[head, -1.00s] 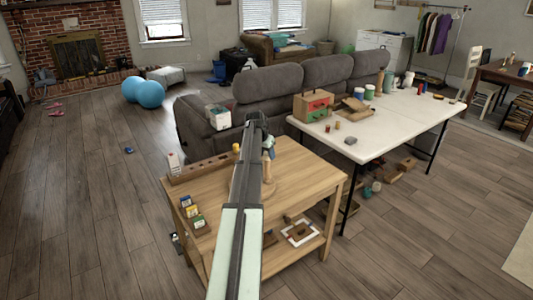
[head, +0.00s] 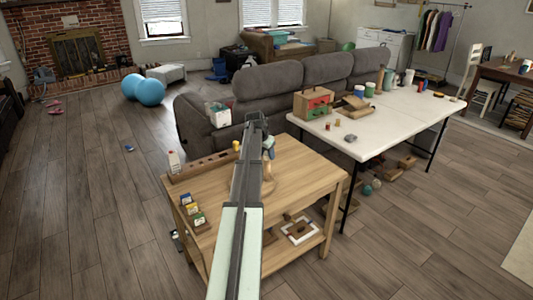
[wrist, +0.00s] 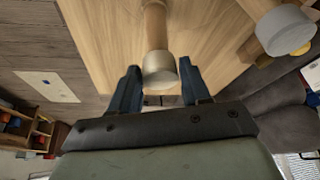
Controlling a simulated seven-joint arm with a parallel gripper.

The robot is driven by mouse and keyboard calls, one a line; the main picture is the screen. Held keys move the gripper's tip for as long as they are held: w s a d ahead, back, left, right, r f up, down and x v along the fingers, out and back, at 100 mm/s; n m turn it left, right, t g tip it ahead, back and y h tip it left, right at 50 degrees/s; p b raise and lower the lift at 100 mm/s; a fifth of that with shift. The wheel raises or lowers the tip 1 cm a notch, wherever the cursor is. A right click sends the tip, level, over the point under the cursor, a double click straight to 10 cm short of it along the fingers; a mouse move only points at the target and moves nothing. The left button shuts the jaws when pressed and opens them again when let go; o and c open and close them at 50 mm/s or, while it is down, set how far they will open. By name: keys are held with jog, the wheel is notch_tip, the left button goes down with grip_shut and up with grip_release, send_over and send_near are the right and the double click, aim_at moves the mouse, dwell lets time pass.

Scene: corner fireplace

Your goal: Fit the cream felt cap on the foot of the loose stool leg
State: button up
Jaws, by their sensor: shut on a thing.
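My gripper (wrist: 160,83) reaches over the wooden table and is shut on the cream felt cap (wrist: 160,72). In the wrist view the cap sits between the two dark blue fingers. The loose stool leg (wrist: 154,28), a round wooden piece, runs away from me directly behind the cap and in line with it. I cannot tell whether the cap is seated on the leg's foot or only against it. In the head view the leg (head: 267,170) shows as a tan upright below the fingers; the cap is hidden there.
A second wooden piece with a pale round end (wrist: 284,30) is close on the right in the wrist view. The wooden table (head: 300,165) also bears a long wooden block (head: 203,167) and small coloured boxes (head: 193,211). A white table (head: 385,135) stands to the right, a grey sofa (head: 265,90) behind.

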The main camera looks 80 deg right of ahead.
jog(key=shift+f, duration=0.3)
jog(key=o, duration=1)
jog(key=v, duration=1.3)
jog(key=shift+r, duration=0.35)
jog(key=shift+w+a, duration=0.15)
